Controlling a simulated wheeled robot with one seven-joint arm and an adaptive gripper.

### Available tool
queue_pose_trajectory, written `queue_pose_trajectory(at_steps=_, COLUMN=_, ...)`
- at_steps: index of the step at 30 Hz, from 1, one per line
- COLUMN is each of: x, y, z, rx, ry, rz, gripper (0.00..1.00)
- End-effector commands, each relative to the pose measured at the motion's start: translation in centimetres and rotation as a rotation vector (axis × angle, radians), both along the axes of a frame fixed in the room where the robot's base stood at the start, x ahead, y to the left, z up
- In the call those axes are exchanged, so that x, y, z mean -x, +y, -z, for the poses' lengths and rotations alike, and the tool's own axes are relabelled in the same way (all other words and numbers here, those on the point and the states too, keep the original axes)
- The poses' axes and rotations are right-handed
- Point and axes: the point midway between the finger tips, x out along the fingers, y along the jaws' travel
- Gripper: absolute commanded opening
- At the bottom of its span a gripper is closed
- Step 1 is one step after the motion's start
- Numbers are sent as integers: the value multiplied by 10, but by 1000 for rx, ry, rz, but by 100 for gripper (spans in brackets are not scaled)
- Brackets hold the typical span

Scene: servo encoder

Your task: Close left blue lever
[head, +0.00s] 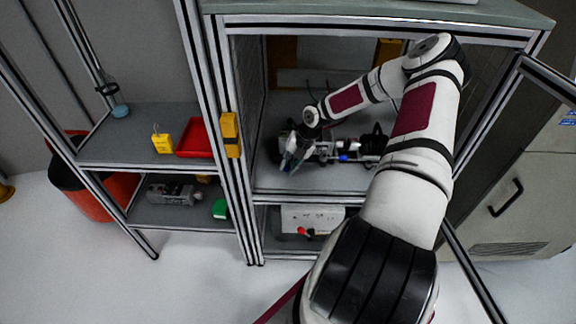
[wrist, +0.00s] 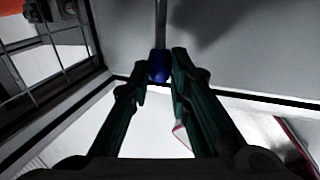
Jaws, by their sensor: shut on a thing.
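The blue lever tip (wrist: 159,72) shows in the wrist view at the end of a thin grey rod. It sits between the two dark green fingers of my gripper (wrist: 157,78), which are shut on it. In the head view my gripper (head: 294,152) is inside the cabinet, at the left end of a dark assembly (head: 325,148) on the shelf. The held lever is hidden there by my gripper. A small blue part (head: 343,158) shows on the assembly to the right of my gripper; I cannot tell whether it is another lever.
The cabinet's framed door (head: 515,75) stands open at the right. A yellow box (head: 230,134) is on the left post. The left shelf holds a yellow padlock (head: 163,143) and a red tray (head: 196,138). A white box (head: 312,218) sits below the cabinet shelf.

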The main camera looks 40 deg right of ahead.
Motion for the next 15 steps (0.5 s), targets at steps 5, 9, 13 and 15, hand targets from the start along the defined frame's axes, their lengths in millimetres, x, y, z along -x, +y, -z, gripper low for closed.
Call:
queue_pose_trajectory(at_steps=5, x=0, y=-1, z=0, rx=2, ry=0, rz=-1, gripper=0)
queue_pose_trajectory(at_steps=9, x=0, y=-1, z=0, rx=2, ry=1, rz=0, gripper=38)
queue_pose_trajectory(at_steps=13, x=0, y=-1, z=0, rx=1, ry=0, rz=0, gripper=38)
queue_pose_trajectory(at_steps=15, x=0, y=-1, z=0, rx=1, ry=0, rz=1, gripper=38)
